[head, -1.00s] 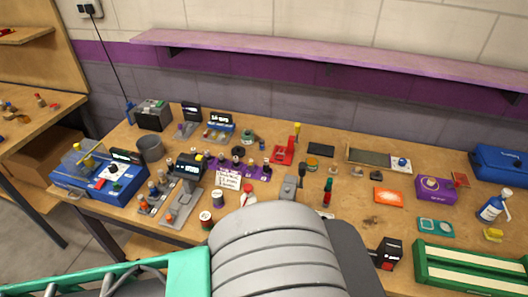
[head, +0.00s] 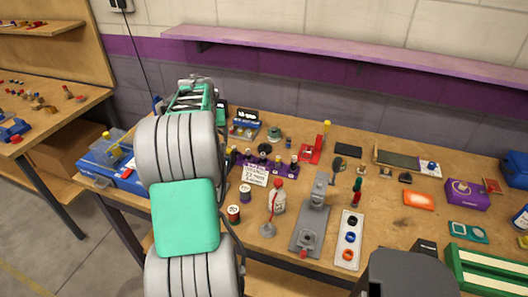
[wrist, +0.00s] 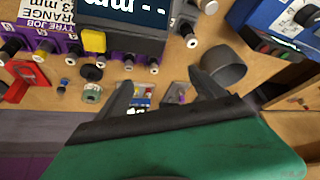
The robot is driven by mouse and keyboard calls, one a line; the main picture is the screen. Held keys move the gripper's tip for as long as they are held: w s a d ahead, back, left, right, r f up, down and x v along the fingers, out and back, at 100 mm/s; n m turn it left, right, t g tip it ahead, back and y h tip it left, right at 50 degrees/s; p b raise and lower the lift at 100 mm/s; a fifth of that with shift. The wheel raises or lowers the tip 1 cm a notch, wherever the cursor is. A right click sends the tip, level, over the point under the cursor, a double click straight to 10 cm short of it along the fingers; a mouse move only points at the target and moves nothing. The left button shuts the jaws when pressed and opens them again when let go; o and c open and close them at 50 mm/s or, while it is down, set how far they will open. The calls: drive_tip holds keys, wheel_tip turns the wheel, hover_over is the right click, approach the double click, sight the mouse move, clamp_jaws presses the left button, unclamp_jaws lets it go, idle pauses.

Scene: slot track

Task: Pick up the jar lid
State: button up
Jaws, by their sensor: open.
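I cannot pick out the jar lid for certain. A dark round disc (head: 338,164) on the middle of the workbench could be it; I cannot tell. My gripper shows in the wrist view (wrist: 165,88), its two dark fingers apart with nothing held between them. Small clear-fronted bins (wrist: 142,95) with coloured bits appear beyond the fingertips. A grey cup (wrist: 224,68) stands beside the right finger, and a small green-rimmed round thing (wrist: 92,92) lies left of the left finger. In the head view my own arm hides the fingers and part of the bench's left side.
The bench is crowded. A purple shelf (head: 350,52) runs along the wall. Some bare wood lies at the right centre.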

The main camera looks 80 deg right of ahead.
sight(265, 143)
drive_tip(key=s+d+f+m+g+h, duration=0.1)
drive_tip(key=s+d+f+m, duration=0.15)
drive_tip(key=s+d, duration=0.45)
drive_tip(key=s+d+f+m, duration=0.1)
drive_tip(key=s+d+f, duration=0.25)
drive_tip(key=s, duration=0.55)
drive_tip(key=p+x, duration=0.1)
drive_tip(key=x, duration=0.6)
drive_tip(key=shift+d+f+p, duration=0.2)
drive_tip(key=shift+p, duration=0.2)
drive_tip(key=c, duration=1.3)
drive_tip(key=shift+r, duration=0.1)
